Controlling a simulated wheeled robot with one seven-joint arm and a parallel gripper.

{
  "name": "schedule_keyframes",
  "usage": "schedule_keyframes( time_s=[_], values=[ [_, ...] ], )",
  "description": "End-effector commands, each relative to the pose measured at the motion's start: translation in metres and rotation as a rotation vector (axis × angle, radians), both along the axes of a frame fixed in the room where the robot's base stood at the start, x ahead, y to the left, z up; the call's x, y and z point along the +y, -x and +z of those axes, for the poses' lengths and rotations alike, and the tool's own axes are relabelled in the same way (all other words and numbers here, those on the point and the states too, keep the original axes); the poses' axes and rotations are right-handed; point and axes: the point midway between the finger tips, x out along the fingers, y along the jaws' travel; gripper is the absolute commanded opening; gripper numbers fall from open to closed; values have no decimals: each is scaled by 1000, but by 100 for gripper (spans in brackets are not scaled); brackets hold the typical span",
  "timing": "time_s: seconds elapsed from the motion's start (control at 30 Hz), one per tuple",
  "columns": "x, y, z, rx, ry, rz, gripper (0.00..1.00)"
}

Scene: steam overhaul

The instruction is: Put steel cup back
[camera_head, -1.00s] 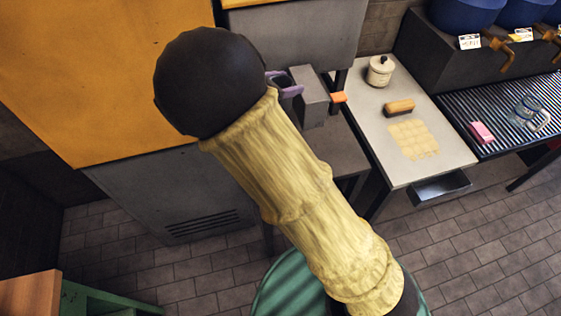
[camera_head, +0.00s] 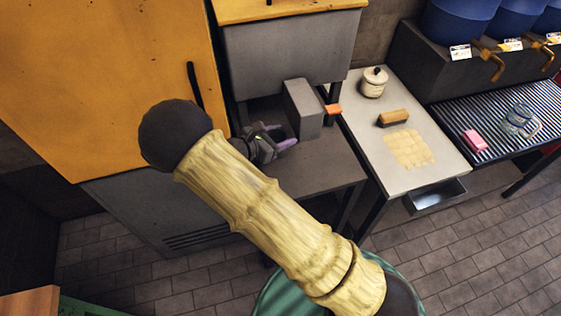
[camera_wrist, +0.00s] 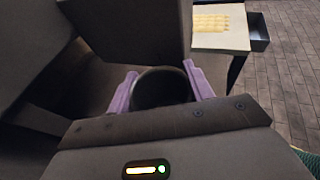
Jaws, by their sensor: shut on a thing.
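My gripper (camera_head: 285,140) is in front of the grey box-shaped block, over the grey steel table, at the foot of the yellow cabinet. In the wrist view its two purple fingers (camera_wrist: 162,84) are shut on the steel cup (camera_wrist: 162,90), which shows as a dark, round, open shape between them. The cup looks shadowed and most of its body is hidden. In the head view the cup cannot be made out clearly. I cannot tell whether its base touches the table.
The grey block (camera_head: 304,108) stands just beyond my gripper, with an orange piece (camera_head: 333,109) at its right. The grey table (camera_head: 310,176) is bare in front. A pale counter (camera_head: 420,173) at right holds a lidded pot (camera_head: 374,83) and a brown-topped brush (camera_head: 394,118).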

Motion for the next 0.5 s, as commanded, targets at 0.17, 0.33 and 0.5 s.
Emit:
schedule_keyframes(
  time_s=[0.17, 0.33, 0.5],
  values=[
    [0, 0, -36, 2, 3, 1, 16],
    [-1, 0, -69, 2, 3, 0, 16],
    [0, 0, -92, 0, 1, 0, 16]
  ],
)
